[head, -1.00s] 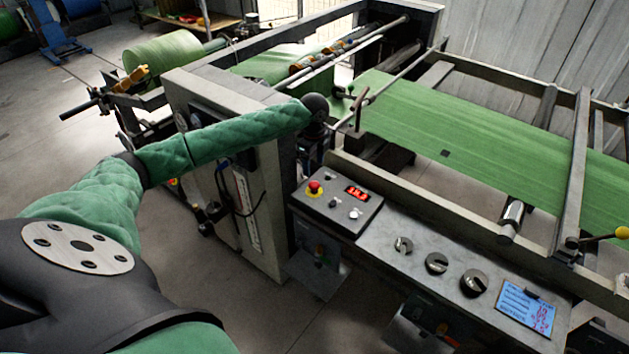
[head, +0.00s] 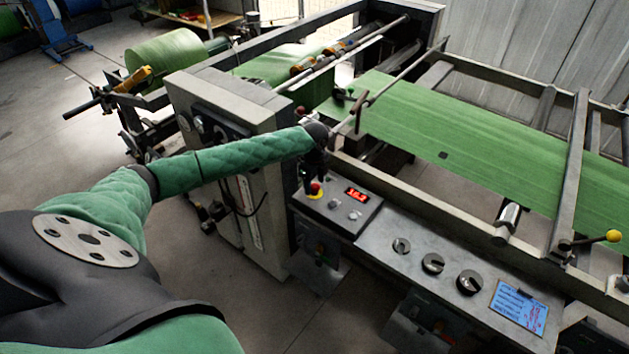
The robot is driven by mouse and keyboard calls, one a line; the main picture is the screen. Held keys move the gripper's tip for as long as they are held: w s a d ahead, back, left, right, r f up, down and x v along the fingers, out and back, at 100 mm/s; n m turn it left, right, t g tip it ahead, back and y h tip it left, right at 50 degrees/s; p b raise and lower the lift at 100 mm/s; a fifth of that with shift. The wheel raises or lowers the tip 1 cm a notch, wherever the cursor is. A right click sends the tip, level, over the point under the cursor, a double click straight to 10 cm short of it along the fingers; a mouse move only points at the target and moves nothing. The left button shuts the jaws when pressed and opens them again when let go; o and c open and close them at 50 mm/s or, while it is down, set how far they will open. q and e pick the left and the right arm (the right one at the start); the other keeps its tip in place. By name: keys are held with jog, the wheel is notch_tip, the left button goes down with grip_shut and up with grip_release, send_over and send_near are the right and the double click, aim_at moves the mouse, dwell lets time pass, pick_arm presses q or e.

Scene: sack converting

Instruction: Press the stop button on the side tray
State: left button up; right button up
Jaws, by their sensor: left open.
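The red stop button (head: 315,189) with a yellow collar sits at the back left of the side tray's small control box (head: 345,214). My left arm, in a green quilted sleeve, reaches in from the left. My left gripper (head: 314,178) is dark, open and points down just above the red button, partly covering it. I cannot tell whether its fingertips touch the button. The side tray (head: 385,262) is a grey panel along the machine's front. My right gripper is not in view.
A lit red display (head: 356,194) and small switches share the box. Several black knobs (head: 433,264) and a blue screen (head: 519,306) lie to the right. A grey cabinet (head: 262,225) stands close left of the gripper. Green sheet (head: 480,150) runs behind, past a metal rail.

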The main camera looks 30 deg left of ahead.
pick_arm(q)
jog(key=shift+c, duration=0.5)
grip_shut()
jog(key=shift+f, duration=0.5)
jog(key=shift+s, duration=0.1)
jog(key=shift+o, duration=0.5)
grip_release()
jog(key=shift+r, duration=0.1)
